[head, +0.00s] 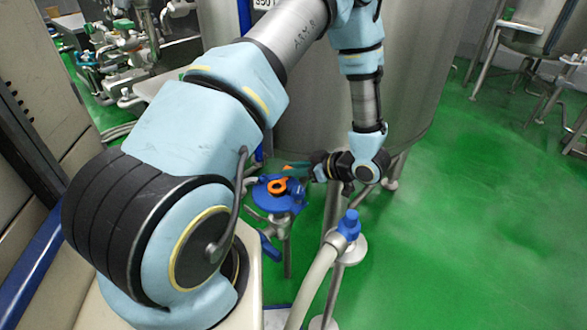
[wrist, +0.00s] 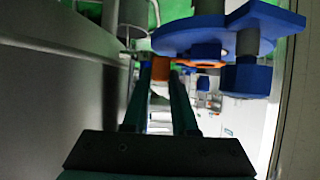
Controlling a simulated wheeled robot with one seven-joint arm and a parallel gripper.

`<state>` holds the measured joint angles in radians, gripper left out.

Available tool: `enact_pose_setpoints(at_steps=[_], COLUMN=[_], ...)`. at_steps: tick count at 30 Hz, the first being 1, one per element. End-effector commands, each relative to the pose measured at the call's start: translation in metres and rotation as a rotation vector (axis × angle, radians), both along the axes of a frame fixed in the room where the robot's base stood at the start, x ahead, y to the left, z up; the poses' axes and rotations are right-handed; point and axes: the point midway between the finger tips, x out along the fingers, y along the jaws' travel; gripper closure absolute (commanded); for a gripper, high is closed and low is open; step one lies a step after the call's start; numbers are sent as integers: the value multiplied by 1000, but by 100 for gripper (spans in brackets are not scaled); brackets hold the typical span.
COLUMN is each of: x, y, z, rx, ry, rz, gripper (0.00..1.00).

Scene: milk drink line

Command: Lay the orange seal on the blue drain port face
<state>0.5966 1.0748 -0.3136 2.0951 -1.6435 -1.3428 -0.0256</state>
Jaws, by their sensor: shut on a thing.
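The orange seal (head: 277,187) shows as a ring at the blue drain port face (head: 268,201), in the lower middle of the head view. My gripper (head: 296,167) reaches in from the right, just above and beside the port, with an orange piece at its teal fingertips. In the wrist view the fingers of my gripper (wrist: 161,92) are shut on an orange block, and more of the orange seal (wrist: 205,64) shows against the blue port (wrist: 190,38). I cannot tell whether the seal lies fully flat on the face.
A blue-topped fitting (head: 348,224) with a pale hose (head: 311,285) stands right of and in front of the port. A large steel tank (head: 425,70) rises behind. The green floor (head: 470,230) on the right is clear.

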Motion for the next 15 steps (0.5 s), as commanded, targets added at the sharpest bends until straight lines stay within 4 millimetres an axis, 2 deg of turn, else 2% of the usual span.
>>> enact_pose_setpoints(at_steps=[15], x=[0], y=[0], z=[-9], rx=[0], ry=[0], rz=[0], gripper=[100])
